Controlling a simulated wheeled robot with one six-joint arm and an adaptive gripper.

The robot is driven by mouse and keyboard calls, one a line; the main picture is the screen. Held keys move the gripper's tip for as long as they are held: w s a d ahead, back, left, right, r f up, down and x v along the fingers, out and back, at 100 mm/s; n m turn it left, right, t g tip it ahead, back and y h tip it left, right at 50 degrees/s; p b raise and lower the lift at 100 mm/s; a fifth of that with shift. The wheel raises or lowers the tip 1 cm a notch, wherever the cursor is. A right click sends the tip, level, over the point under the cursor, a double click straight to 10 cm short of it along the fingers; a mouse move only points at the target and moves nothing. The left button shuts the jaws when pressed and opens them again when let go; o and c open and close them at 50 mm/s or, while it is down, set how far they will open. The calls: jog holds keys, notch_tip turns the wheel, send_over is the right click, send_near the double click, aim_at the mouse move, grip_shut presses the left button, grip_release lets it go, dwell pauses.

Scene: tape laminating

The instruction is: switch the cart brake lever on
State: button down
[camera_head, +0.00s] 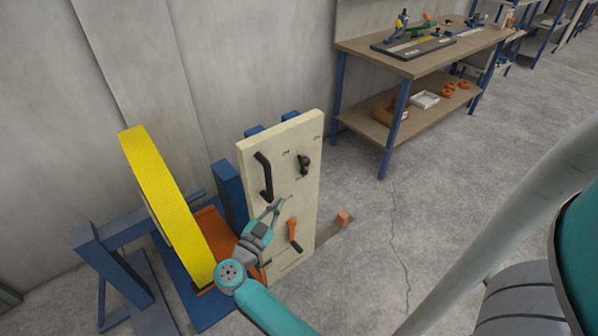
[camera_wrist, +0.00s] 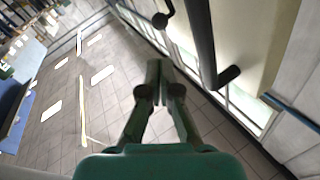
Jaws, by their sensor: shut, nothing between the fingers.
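A cream panel (camera_head: 262,262) stands upright on the cart. It carries a long black handle (camera_head: 264,177) at upper left, a small black lever (camera_head: 303,165) with tiny labels around it at upper right, and an orange-handled lever (camera_head: 293,234) low down. Which one is the brake lever I cannot tell for certain. My gripper (camera_head: 280,202) is in front of the panel, between the handle and the orange lever. In the wrist view my gripper (camera_wrist: 160,82) is shut and empty, with the handle (camera_wrist: 200,40) to its right and the black lever's knob (camera_wrist: 161,20) ahead.
A large yellow roll (camera_head: 165,205) stands left of the panel on a blue frame (camera_head: 115,262). A wooden workbench (camera_head: 430,62) with tools and a lower shelf stands behind to the right. An orange-ended part (camera_head: 343,218) lies low right of the panel. Grey floor is open to the right.

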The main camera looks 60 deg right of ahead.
aim_at(303, 165)
jog(key=n, duration=0.4)
jog(key=shift+n, duration=0.3)
jog(key=d, duration=0.4)
jog(key=w+d+r, duration=0.1)
jog(key=d, duration=0.4)
jog(key=w+d, duration=0.1)
jog(key=d, duration=0.3)
jog(key=shift+d+r, duration=0.3)
jog(key=shift+d, duration=0.05)
